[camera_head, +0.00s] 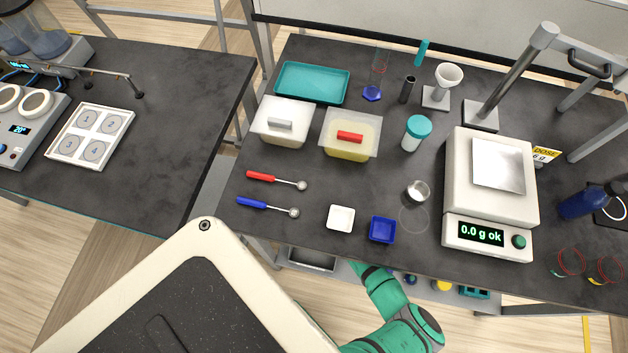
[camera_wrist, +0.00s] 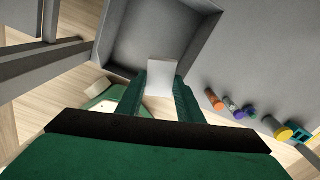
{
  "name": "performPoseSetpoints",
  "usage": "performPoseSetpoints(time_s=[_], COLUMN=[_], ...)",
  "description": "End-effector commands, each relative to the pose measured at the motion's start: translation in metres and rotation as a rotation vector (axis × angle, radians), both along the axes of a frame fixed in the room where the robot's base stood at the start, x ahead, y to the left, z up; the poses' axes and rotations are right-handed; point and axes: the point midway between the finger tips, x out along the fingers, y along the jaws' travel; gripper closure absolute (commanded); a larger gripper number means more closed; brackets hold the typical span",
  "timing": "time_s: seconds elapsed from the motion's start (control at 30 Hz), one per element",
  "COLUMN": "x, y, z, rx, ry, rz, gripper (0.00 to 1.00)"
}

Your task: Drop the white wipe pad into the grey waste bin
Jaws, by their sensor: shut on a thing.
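In the wrist view my gripper (camera_wrist: 160,90) is shut on the white wipe pad (camera_wrist: 160,75), which stands out between the two green fingertips. The grey waste bin (camera_wrist: 198,35) is just beyond, with its open inside facing the camera. The pad overlaps the bin's near part in the picture; I cannot tell its exact height above the rim. In the head view, a grey open box that looks like the bin (camera_head: 312,261) shows below the table's front edge. My gripper and the pad are hidden there.
Right of the bin, a grey shelf holds several small items, including an orange one (camera_wrist: 213,99) and a yellow one (camera_wrist: 283,133). Above, the dark table (camera_head: 330,190) carries lidded tubs, spoons, small trays and a scale (camera_head: 490,190). Grey frame bars (camera_wrist: 40,62) stand at left.

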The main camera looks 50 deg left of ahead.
Motion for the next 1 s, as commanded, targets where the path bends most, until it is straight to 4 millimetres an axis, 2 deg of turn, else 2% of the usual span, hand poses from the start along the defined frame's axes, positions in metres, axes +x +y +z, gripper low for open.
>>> performPoseSetpoints(time_s=[0.03,0.2,0.47,1.0], x=[0.007,0.017,0.024,0.024], y=[0.004,0.020,0.032,0.031], z=[-0.001,-0.004,-0.009,-0.059], rx=[-0.003,-0.002,-0.003,-0.004], ry=[-0.004,-0.002,-0.003,-0.002], rz=[-0.006,-0.023,-0.041,-0.042], gripper=[0.88,0.88,0.88,0.88])
